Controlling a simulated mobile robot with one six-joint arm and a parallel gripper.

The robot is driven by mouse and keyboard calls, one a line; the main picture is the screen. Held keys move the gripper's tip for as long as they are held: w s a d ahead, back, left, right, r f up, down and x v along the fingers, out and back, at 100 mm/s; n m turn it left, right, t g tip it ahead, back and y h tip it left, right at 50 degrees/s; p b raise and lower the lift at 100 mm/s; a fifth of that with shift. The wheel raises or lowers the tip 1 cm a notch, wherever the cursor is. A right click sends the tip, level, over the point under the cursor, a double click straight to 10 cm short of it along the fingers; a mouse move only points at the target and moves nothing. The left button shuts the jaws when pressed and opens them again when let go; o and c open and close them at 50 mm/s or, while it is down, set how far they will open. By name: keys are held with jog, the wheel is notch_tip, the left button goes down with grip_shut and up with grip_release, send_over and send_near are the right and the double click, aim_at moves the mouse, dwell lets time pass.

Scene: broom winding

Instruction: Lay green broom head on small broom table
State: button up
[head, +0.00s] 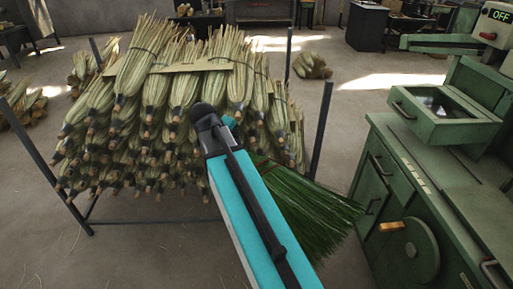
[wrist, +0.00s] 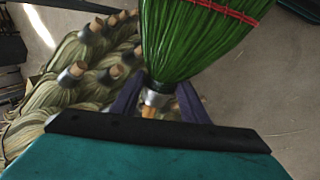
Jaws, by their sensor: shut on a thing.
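The green broom head (wrist: 192,40) has bright green bristles, red stitching and a metal collar with a short wooden stub. My gripper (wrist: 158,100) is shut on its collar end, with a finger on each side, and the bristles point away from my wrist. In the head view, the dark green bristles (head: 312,212) fan out to the lower right from behind my teal arm, which hides the gripper and collar. The broom head is held in the air in front of the rack. I cannot make out a small broom table for sure in either view.
A metal rack (head: 318,135) piled with pale broom heads (head: 160,95) stands close by at left and centre. A green machine cabinet (head: 440,200) with handles and an OFF sign (head: 498,15) stands at right. Bare floor (head: 355,110) shows between them. More bundles lie farther back.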

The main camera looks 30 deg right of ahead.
jog(key=w+a+n+t, duration=0.1)
jog(key=a, duration=1.8)
jog(key=shift+w+a+n, duration=0.2)
jog(key=shift+a+n, duration=0.15)
jog(key=shift+n, duration=0.05)
jog(key=shift+d+f, duration=0.1)
